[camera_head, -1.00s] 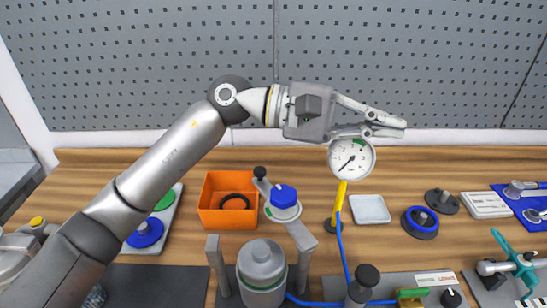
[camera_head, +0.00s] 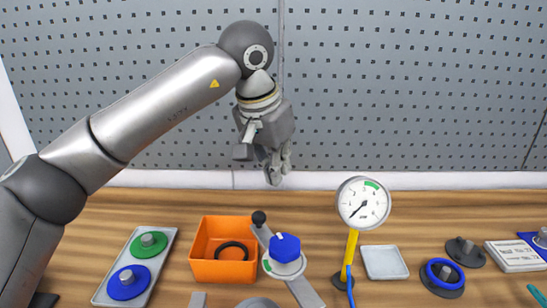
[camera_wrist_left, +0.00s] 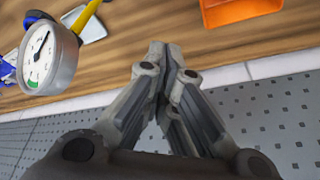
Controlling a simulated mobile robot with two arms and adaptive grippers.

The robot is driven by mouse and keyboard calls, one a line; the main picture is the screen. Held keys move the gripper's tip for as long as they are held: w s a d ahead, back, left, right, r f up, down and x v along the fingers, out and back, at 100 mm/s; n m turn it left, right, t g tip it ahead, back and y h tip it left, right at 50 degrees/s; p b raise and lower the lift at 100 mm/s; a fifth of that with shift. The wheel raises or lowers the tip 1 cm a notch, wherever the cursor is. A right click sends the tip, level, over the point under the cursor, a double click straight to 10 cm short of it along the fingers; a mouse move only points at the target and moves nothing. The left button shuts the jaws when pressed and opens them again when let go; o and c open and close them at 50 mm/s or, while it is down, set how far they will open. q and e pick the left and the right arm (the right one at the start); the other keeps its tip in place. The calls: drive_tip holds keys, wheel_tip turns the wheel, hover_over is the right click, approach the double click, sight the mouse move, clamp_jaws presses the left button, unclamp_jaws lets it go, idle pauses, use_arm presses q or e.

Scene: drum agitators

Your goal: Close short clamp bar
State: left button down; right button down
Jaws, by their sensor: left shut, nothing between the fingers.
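A clamp fixture stands at the lower middle of the head view. It has a blue knob (camera_head: 285,247), a lever with a black ball (camera_head: 259,218) and a flat grey bar (camera_head: 305,292) slanting down to the right. A shorter grey piece (camera_head: 197,299) and a round metal top (camera_head: 257,303) show at the bottom edge, mostly cut off. I cannot tell which part is the short clamp bar. My left gripper (camera_head: 275,178) points down, shut and empty, above and behind the fixture, well apart from it. Its closed fingertips (camera_wrist_left: 158,50) show in the left wrist view.
An orange bin (camera_head: 222,262) with a black ring stands left of the fixture. A pressure gauge (camera_head: 363,204) on a yellow stem stands to its right, near a white tray (camera_head: 385,262). A grey pegboard (camera_head: 420,90) closes off the back. Air around the gripper is free.

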use_arm(q)
drive_tip(key=f, duration=0.1)
drive_tip(key=s+f+p, duration=0.1)
drive_tip(key=f, duration=0.1)
drive_tip(key=a+f, duration=0.1)
drive_tip(key=f, duration=0.1)
drive_tip(key=shift+s+a+p, duration=0.1)
drive_tip(key=shift+s+p, duration=0.25)
drive_tip(key=shift+s, duration=0.05)
drive_tip(key=shift+a, duration=0.1)
